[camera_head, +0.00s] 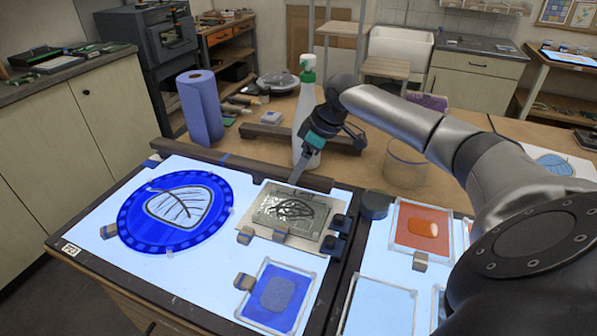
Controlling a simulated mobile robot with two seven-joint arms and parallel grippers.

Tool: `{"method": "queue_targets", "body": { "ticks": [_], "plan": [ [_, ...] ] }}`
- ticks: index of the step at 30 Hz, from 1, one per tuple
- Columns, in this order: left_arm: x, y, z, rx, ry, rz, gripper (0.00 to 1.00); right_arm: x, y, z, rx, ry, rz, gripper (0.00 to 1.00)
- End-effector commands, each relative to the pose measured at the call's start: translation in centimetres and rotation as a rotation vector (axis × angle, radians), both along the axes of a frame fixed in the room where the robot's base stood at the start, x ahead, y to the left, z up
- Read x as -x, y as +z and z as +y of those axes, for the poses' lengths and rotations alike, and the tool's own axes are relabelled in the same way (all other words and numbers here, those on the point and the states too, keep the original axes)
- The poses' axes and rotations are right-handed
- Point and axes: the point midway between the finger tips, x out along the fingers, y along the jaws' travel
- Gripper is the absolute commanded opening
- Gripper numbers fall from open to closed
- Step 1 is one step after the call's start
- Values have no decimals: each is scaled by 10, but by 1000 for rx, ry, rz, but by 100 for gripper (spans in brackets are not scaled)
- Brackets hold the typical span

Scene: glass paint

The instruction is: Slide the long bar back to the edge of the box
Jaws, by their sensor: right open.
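The light box (85,240) is a glowing white panel in a dark frame on the bench. A long dark bar (235,170) lies along its back side, running from the left corner toward the middle. My right gripper (299,172) reaches in from the right, pointing down over the back of the box. Its fingertips are close to the bar's right part and the back of the grey plate; I cannot tell whether they touch. The gap between its fingers is hard to see. My left gripper is out of view.
A round blue glass piece (128,222) with a leaf drawing, a grey plate (268,232) and a blue square glass (278,290) lie on the box. Small blocks stand around them. Behind are a white spray bottle (304,105), a blue paper roll (200,108) and another dark bar (268,131).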

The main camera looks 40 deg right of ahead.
Motion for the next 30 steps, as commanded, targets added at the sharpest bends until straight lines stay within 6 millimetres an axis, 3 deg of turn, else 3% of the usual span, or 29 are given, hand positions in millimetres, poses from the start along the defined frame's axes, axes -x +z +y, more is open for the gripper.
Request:
{"method": "queue_targets", "body": {
  "ticks": [5, 14, 30],
  "plan": [
    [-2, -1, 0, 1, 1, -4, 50, -5, -13, 3, -1, -1, -1, 80],
    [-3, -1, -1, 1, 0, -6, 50, -6, -15, 3, 0, 0, -1, 80],
    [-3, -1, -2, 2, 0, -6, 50, -6, -15, 3, 1, 0, 0, 20]
  ]
}}
